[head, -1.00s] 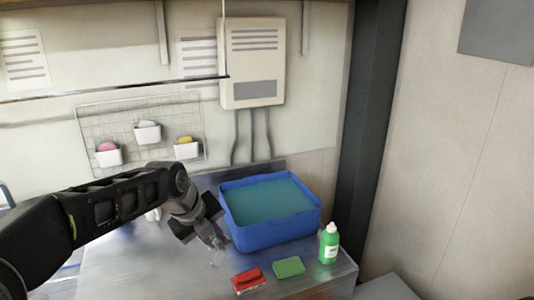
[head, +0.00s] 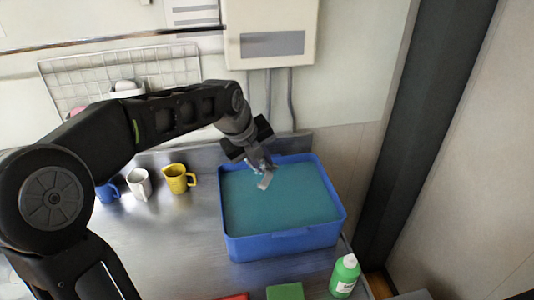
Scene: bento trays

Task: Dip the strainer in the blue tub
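The blue tub (head: 285,247) stands on the metal counter, filled with blue-green liquid. My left gripper (head: 261,170) reaches in from the left and points down over the tub's back left part. A small pale grey piece shows at its fingertips, above or at the liquid. I cannot tell whether this piece is a finger or part of the strainer. No strainer can be clearly made out. The gap between the fingers is too small to read. My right gripper is not in view.
A blue mug (head: 107,192), a white mug (head: 139,184) and a yellow mug (head: 178,179) stand left of the tub on the counter (head: 165,235). A green sponge (head: 285,292), a red item (head: 236,297) and a green bottle (head: 344,276) are in front. A wall box (head: 270,35) hangs behind.

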